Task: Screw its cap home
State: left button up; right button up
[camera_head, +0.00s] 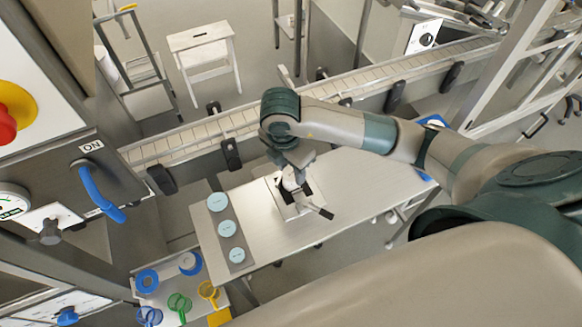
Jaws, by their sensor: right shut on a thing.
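My right gripper (297,174) reaches down over the metal table and is shut on a small white piece (289,183), which may be the jar or its cap. The piece is at a pale fixture with dark parts (300,207) on the table. The gripper and wrist cover much of it, so I cannot tell how cap and jar meet. Three light blue round lids (227,228) lie in a row on a grey strip (222,215) at the table's left end. My left gripper is out of view.
The metal table (365,185) is bare to the right of the fixture. A conveyor (200,135) runs behind it. A low stand at lower left holds blue rings (147,281), a green cup (179,303) and a yellow cup (208,290). A machine panel with a blue handle (101,193) stands at left.

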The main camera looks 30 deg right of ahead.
jog(key=shift+r+m+p, duration=0.1)
jog(key=shift+m+p, duration=0.3)
jog(key=shift+p, duration=0.05)
jog(key=shift+m+p, duration=1.2)
jog(key=shift+m, duration=0.6)
jog(key=shift+c, duration=0.9)
jog(key=shift+w+m+g+p, duration=0.1)
jog(key=shift+m+g+p, duration=0.2)
jog(key=shift+m+p, duration=0.35)
jog(key=o, duration=1.3)
jog(key=shift+c, duration=0.2)
